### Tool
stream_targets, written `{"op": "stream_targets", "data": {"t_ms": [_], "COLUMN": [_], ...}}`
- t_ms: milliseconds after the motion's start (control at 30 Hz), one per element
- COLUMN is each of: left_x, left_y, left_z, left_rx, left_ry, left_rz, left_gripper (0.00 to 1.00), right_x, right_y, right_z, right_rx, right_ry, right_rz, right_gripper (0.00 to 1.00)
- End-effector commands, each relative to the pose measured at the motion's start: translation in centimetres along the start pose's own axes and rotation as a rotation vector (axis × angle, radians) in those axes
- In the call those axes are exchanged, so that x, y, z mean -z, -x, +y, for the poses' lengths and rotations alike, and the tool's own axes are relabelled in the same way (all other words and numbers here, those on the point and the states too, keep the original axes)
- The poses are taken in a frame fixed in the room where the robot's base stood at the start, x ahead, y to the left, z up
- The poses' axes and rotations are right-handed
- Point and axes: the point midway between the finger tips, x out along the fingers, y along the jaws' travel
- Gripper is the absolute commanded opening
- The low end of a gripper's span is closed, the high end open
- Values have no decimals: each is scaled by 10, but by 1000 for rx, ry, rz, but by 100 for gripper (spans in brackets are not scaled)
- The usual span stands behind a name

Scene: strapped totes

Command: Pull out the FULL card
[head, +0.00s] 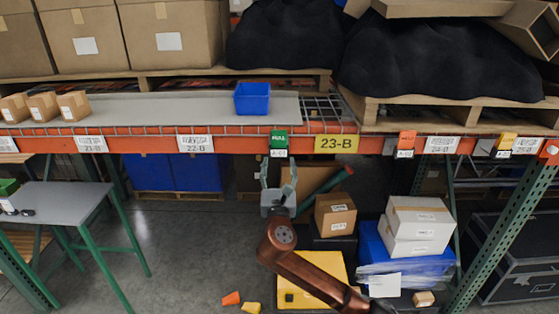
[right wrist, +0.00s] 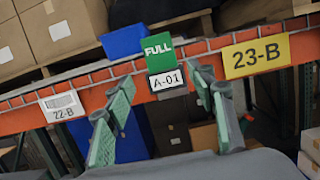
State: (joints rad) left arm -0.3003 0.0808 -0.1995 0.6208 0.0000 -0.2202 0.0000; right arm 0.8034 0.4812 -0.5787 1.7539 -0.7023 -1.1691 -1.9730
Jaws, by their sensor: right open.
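The green FULL card (head: 279,138) stands at the front of the orange shelf beam, between the 22-B and 23-B labels. A white A-01 label (head: 278,153) sits just below it. In the right wrist view the FULL card (right wrist: 159,47) is upright and readable, with the A-01 label (right wrist: 166,80) under it. My right gripper (head: 279,172) is just below the card in the head view, pointing up at it. In the right wrist view its two green fingers (right wrist: 160,92) are spread wide, with the card ahead between and beyond the tips. Nothing is held. My left gripper is not in view.
A blue bin (head: 252,99) sits on the shelf above the card. An orange card (head: 407,139) and a yellow card (head: 506,141) stand farther right on the beam. Boxes (head: 418,226) and a yellow case (head: 312,281) are below. Open floor lies left of my arm.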

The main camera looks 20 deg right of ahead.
Motion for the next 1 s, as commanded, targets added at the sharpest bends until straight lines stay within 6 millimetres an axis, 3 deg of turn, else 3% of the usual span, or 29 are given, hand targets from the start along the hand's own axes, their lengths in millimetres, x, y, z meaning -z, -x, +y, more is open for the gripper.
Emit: {"op": "stream_targets", "data": {"t_ms": [100, 267, 667, 1000], "left_x": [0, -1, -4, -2], "left_y": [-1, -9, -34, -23], "left_z": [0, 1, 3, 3], "left_rx": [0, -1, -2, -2], "left_ry": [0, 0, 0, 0], "left_rz": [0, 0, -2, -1], "left_gripper": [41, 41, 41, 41], "right_x": [-10, -9, -8, -12], "right_y": [-1, -15, -71, -115], "right_z": [1, 1, 0, 1], "right_rx": [1, 3, 3, 2], "right_ry": [16, 17, 15, 15], "right_rz": [-15, -17, -15, -15], "right_gripper": [51, 51, 51, 51]}}
